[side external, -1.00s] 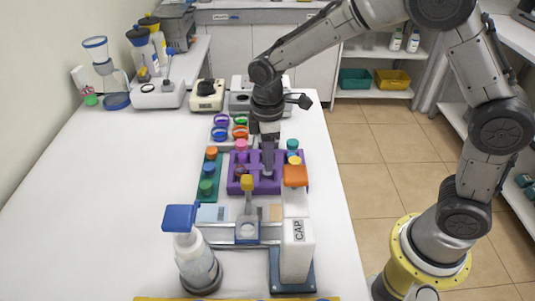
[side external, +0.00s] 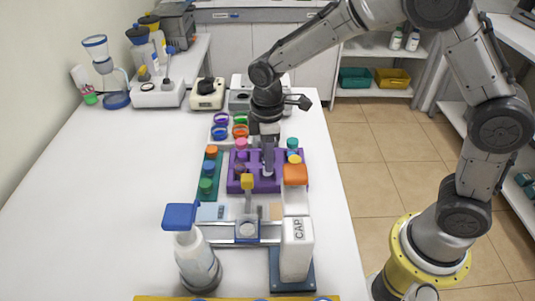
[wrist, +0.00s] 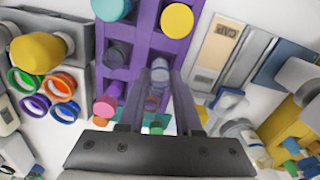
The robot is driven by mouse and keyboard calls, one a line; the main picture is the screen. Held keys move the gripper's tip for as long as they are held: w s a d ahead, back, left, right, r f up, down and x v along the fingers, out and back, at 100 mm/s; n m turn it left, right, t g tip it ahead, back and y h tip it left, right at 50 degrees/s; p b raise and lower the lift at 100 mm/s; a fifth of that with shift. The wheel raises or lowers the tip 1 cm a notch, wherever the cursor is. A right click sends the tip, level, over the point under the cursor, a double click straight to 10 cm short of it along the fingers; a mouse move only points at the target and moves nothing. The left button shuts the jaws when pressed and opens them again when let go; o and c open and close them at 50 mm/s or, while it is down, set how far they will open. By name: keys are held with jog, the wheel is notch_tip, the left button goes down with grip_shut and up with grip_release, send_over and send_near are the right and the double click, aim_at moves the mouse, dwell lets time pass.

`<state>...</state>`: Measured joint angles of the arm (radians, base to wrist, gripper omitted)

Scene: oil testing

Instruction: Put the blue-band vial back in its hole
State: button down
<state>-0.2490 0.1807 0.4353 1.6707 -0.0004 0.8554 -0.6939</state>
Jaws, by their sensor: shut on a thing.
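The purple rack (side external: 240,184) stands on the white bench under my gripper (side external: 267,172), and it also fills the top middle of the wrist view (wrist: 145,40). My gripper (wrist: 158,80) is shut on a pale, see-through vial (wrist: 153,102), which I take to be the blue-band vial. Its band is not clear, and the side view hides it behind the fingers. The vial is at or just over the rack; I cannot tell whether its lower end is inside a hole. Pink-capped (side external: 241,144) and yellow-capped (side external: 247,182) pieces stand close by.
A green rack (side external: 204,190) with orange, blue and green caps stands left of the purple rack. Coloured rings (side external: 230,127) lie behind. The bench's left side is clear.

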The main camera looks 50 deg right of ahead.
jog(key=shift+f, duration=1.15)
dwell(0.8)
jog(key=c, duration=0.5)
grip_release()
notch_tip(320, 180, up, 14)
jog(key=shift+f, duration=0.2)
jog(key=s+d+r+m+t, duration=0.3)
jog(key=s+d+r, duration=0.4)
jog(key=s+r, duration=0.3)
jog(key=s+d+f+m+t, duration=0.1)
jog(key=s+f+m, duration=0.1)
jog(key=s, duration=0.2)
jog(key=s+d+f+m, duration=0.1)
jog(key=s+f+m, duration=0.1)
jog(key=s+m, duration=0.1)
jog(key=s+d+f+m+t, duration=0.1)
jog(key=s+f+m, duration=0.1)
jog(key=s, duration=0.3)
jog(key=shift+s+f+m+t, duration=0.25)
jog(key=shift+f+m+t, duration=0.05)
jog(key=shift+f+m, duration=0.1)
